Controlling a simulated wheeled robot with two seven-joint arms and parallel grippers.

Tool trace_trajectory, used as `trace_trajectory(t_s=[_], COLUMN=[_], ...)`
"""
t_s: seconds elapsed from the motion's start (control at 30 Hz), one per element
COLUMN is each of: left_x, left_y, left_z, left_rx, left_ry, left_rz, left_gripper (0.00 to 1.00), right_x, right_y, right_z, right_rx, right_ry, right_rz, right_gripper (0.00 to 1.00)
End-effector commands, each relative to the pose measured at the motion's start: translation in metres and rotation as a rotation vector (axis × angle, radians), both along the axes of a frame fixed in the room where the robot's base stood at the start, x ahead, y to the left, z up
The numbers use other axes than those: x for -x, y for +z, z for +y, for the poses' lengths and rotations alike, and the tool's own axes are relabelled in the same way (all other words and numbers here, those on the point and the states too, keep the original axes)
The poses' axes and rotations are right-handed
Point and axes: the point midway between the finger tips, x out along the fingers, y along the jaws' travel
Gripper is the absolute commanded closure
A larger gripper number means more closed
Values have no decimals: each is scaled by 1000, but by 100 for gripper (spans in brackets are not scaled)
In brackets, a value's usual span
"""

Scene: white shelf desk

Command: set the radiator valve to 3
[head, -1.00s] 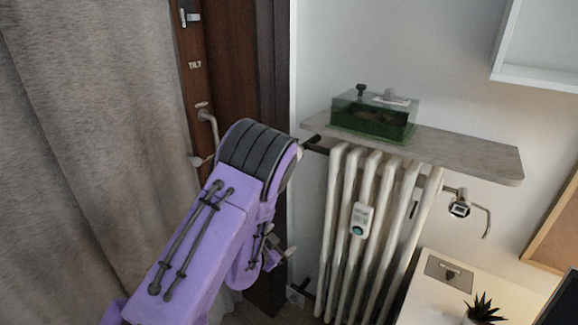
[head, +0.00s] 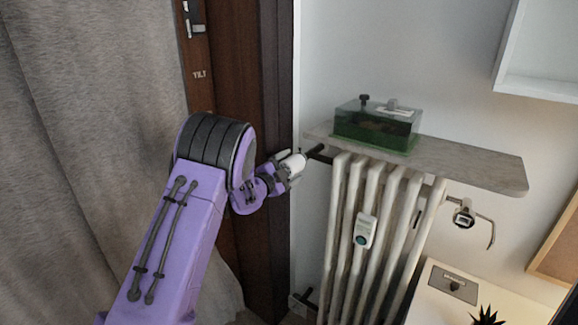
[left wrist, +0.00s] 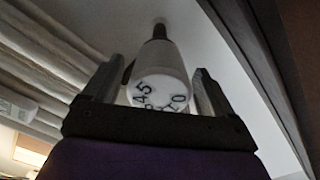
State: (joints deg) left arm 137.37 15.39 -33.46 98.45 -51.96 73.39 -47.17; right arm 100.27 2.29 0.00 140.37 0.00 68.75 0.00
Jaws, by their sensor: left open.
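The radiator valve (head: 297,163) is a white knob on a dark stem at the upper left end of the radiator (head: 350,215). In the left wrist view the valve (left wrist: 160,65) shows its end face with dark digits, among them 4, 5 and 0. I cannot make out a pointer mark. My left gripper (head: 285,167) is open at the valve. In the left wrist view its two fingers stand on either side of the knob, with gaps visible. Part of the knob is hidden by the fingers in the head view. My right gripper is not in view.
A stone-like shelf (head: 470,167) sits over the radiator and carries a green transparent box (head: 375,128). A small white device (head: 364,231) hangs on the radiator's front. A dark door frame (head: 279,90) stands close to the left of the valve. A white desk (head: 425,305) is at lower right.

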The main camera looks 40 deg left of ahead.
Motion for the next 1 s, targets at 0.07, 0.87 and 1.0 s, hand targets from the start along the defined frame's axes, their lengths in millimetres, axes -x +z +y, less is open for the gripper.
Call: trace_trajectory(t_s=[0.07, 0.87, 1.0], left_x=[0, 0, 0], left_y=[0, 0, 1], left_z=[0, 0, 0], left_rx=[1, 118, 226], left_ry=[0, 1, 0], left_rz=[0, -13, -24], left_gripper=[14, 69, 69], right_x=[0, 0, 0], right_y=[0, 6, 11], right_z=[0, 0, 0], right_rx=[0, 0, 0], right_ry=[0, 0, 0], right_rz=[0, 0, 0], right_gripper=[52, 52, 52])
